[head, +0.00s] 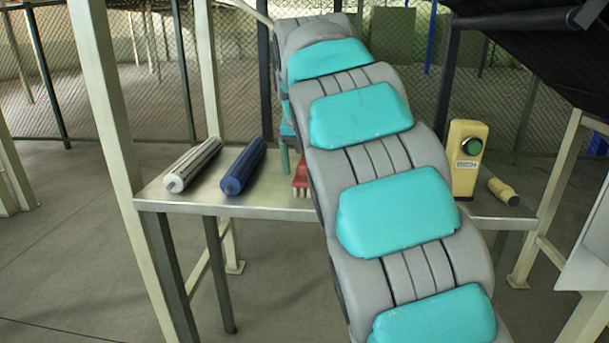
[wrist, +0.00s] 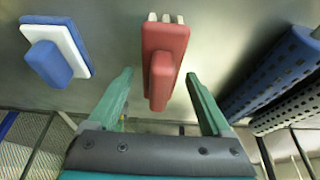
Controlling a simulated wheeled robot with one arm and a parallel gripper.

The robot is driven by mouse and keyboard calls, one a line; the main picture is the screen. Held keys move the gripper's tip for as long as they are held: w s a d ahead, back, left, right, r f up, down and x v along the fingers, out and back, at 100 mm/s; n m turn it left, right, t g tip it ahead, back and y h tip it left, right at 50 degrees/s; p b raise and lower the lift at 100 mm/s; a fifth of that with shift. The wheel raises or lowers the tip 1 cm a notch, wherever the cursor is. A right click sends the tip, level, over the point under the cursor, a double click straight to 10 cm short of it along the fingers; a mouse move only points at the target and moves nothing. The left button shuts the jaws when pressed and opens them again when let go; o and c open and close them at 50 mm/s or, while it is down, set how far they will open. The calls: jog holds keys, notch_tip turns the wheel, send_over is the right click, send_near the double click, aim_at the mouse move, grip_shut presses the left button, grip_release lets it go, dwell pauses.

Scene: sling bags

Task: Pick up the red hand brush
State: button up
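The red hand brush (wrist: 165,35) lies on the metal table in the wrist view, its raised handle toward me and pale bristles showing at its far end. In the head view only a small part of the red brush (head: 301,180) shows; my arm hides the rest. My gripper (wrist: 160,76) has its two green fingers spread wide, one on each side of the brush handle's near end. I see gaps between the fingers and the brush, and nothing is gripped. In the head view, one green finger (head: 284,158) shows just left of the brush.
A blue-and-white block with a handle (wrist: 58,48) lies left of the brush in the wrist view. A blue roller (head: 243,167) and a white roller (head: 193,165) lie on the table (head: 240,207). A yellow button box (head: 466,160) and a yellow cylinder (head: 503,191) are right of my arm.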

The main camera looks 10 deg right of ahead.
grip_shut()
dwell(0.5)
